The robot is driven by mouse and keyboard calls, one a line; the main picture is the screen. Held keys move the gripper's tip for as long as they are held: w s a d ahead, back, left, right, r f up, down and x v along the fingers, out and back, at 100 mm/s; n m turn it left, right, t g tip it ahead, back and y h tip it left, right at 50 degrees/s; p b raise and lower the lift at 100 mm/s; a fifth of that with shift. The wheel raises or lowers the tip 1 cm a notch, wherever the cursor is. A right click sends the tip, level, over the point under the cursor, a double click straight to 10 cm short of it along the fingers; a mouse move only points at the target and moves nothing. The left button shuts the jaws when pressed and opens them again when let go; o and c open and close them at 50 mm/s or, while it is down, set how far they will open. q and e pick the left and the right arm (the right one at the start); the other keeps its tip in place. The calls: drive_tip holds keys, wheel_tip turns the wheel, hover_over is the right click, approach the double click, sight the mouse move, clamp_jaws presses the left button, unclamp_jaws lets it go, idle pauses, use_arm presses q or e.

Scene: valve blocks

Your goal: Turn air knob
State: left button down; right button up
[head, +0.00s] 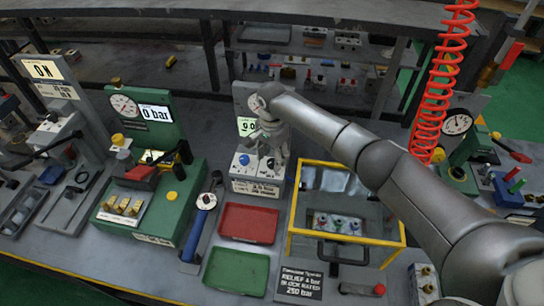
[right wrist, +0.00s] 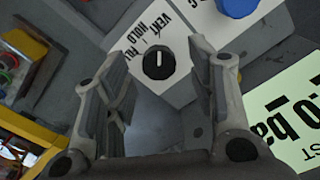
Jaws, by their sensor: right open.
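A white valve block (head: 258,187) stands at the centre of the bench, with a blue knob (head: 244,159) on its left. My right gripper (head: 272,150) is over the right part of this block and covers it from the head camera. In the right wrist view, a black round knob (right wrist: 159,63) with a white mark sits on a white label plate (right wrist: 170,25) reading VENT and HOLD. The open, empty right gripper (right wrist: 155,75) has its fingers on either side of this knob; contact is not visible. The blue knob (right wrist: 236,6) is at the top right. My left gripper is not in view.
A pale green display (right wrist: 300,125) stands close to the right finger. A yellow-framed bin (head: 345,240) lies right of the block. Red tray (head: 249,222) and green tray (head: 236,271) lie in front. A green gauge station (head: 160,190) stands left, and a red coiled hose (head: 436,90) hangs right.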

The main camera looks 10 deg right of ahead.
drive_tip(key=shift+f, duration=0.6)
drive_tip(key=shift+c, duration=0.9)
drive_tip(key=c, duration=0.8)
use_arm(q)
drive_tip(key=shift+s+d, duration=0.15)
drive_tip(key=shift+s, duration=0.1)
use_arm(e)
drive_tip(key=shift+c, duration=0.2)
